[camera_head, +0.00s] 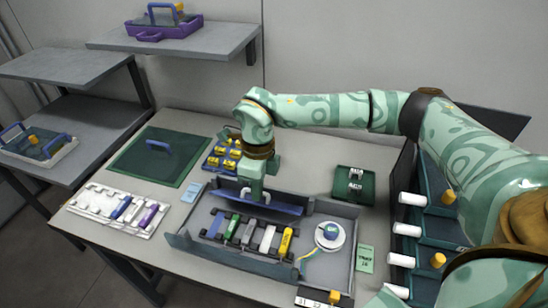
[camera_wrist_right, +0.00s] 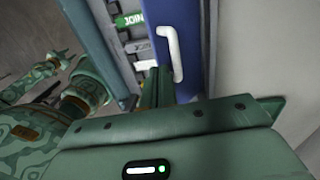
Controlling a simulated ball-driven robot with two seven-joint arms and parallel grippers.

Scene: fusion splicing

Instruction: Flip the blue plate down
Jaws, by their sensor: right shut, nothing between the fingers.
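The blue plate (camera_head: 285,208) is a long strip along the back side of the grey tray (camera_head: 343,212). It seems raised at an angle, but its exact tilt is hard to tell. In the right wrist view the blue plate (camera_wrist_right: 190,75) carries a white handle (camera_wrist_right: 172,52). The handle also shows in the head view (camera_head: 245,194), close by my gripper. My right gripper (camera_head: 254,194) points down over the plate. It is shut and empty; its fingers (camera_wrist_right: 158,85) are beside the handle's lower end, and contact cannot be told. My left gripper is not in view.
The tray holds several coloured labelled blocks (camera_head: 249,232) and a white round spool (camera_head: 330,234). A white rack (camera_head: 90,199) and a green mat (camera_head: 130,160) lie left. A dark green box (camera_head: 354,184) stands right.

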